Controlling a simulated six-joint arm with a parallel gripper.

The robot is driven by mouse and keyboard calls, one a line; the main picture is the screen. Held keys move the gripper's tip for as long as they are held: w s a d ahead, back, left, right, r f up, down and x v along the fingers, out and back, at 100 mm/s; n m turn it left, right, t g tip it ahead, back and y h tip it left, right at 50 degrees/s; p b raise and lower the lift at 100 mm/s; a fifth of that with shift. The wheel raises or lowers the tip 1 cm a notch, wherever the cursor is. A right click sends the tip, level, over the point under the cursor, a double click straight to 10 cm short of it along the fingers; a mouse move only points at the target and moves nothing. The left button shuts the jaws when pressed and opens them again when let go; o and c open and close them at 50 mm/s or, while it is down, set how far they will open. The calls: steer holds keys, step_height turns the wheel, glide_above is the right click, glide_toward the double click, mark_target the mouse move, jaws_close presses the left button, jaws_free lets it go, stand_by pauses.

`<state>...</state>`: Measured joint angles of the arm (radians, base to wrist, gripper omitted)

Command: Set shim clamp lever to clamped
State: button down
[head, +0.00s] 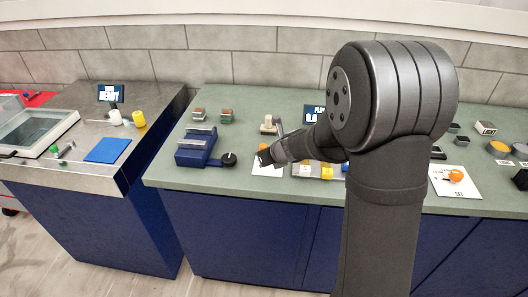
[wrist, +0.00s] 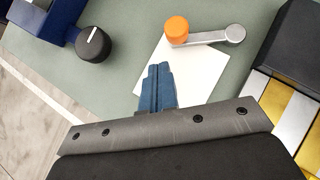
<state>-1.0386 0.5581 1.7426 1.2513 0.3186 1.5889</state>
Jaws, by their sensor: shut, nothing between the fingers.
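A lever with an orange knob (wrist: 177,29) and a silver arm (wrist: 212,37) sits over a white card (wrist: 205,70) in the wrist view. The knob is at the left end of the arm and the pivot at the right. In the head view the card (head: 272,171) lies under my gripper (head: 264,158), with a little orange (head: 263,146) showing beside it. My gripper (wrist: 158,68) is shut and empty, its blue fingertips over the card's left edge, apart from the knob. No label reading clamped is legible.
A blue device with a black dial (head: 229,159) stands left of the card; the dial (wrist: 94,45) also shows in the wrist view. Yellow and white blocks (wrist: 285,105) lie at right. Another orange knob (head: 456,175) sits on a card further right. Green counter (wrist: 120,20) between is clear.

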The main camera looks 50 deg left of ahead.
steer(key=s+d+r, duration=0.3)
steer(key=d+r, duration=0.4)
steer(key=shift+s+d, duration=0.2)
steer(key=shift+s, duration=0.2)
steer(key=w+a+f, duration=0.1)
steer(key=a+f, duration=0.1)
steer(key=w+a+f, duration=0.1)
steer(key=a+f, duration=0.1)
steer(key=a, duration=0.1)
steer(key=w+a+f, duration=0.1)
steer(key=a+f, duration=0.1)
steer(key=f, duration=0.1)
steer(key=shift+w+a, duration=0.2)
steer(key=shift+w, duration=0.15)
steer(key=shift+w+d, duration=0.25)
steer(key=shift+w, duration=0.35)
steer(key=shift+w+d, duration=0.25)
steer(key=shift+w, duration=0.35)
steer(key=shift+w+d, duration=0.15)
steer(key=shift+w, duration=0.1)
